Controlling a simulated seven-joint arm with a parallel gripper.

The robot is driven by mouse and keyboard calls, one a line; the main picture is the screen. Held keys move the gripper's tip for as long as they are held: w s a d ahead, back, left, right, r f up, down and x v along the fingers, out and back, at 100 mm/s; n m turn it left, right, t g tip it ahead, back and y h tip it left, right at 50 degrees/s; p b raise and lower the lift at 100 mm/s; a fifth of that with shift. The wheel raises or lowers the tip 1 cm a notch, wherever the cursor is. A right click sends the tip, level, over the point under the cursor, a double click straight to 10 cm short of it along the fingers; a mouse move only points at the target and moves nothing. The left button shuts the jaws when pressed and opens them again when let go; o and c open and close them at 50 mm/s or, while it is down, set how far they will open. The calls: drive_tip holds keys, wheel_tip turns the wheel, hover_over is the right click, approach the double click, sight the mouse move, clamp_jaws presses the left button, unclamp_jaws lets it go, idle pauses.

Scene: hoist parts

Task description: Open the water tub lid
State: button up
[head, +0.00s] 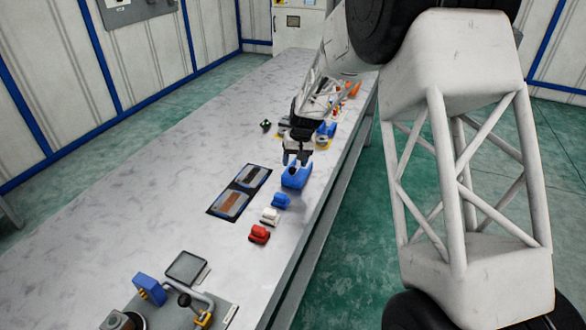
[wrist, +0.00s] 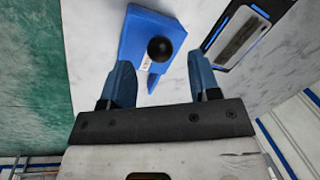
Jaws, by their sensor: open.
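The water tub (head: 296,178) is a blue box near the right edge of the table in the head view. In the wrist view its blue lid (wrist: 150,28) shows from above, with a round black knob (wrist: 159,49) and a small white label. The lid looks shut. My gripper (head: 297,161) is just above the tub in the head view. In the wrist view its two blue fingers stand apart (wrist: 160,62), with the knob between them in the picture. I cannot tell whether they touch it. Nothing is held.
A dark tray with two compartments (head: 240,191) lies left of the tub. Small blue (head: 281,201), white (head: 270,216) and red (head: 259,234) parts stand in front. Several coloured items lie behind my gripper. A fixture plate (head: 222,308) is at the near end. The table's left side is clear.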

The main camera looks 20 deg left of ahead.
sight(293, 168)
drive_tip(key=shift+s+a+f, duration=0.1)
drive_tip(key=shift+a+f, duration=0.05)
drive_tip(key=shift+f, duration=0.7)
drive_tip(key=shift+s+a+f, duration=0.1)
drive_tip(key=shift+f, duration=0.7)
drive_tip(key=shift+w, duration=0.1)
clamp_jaws()
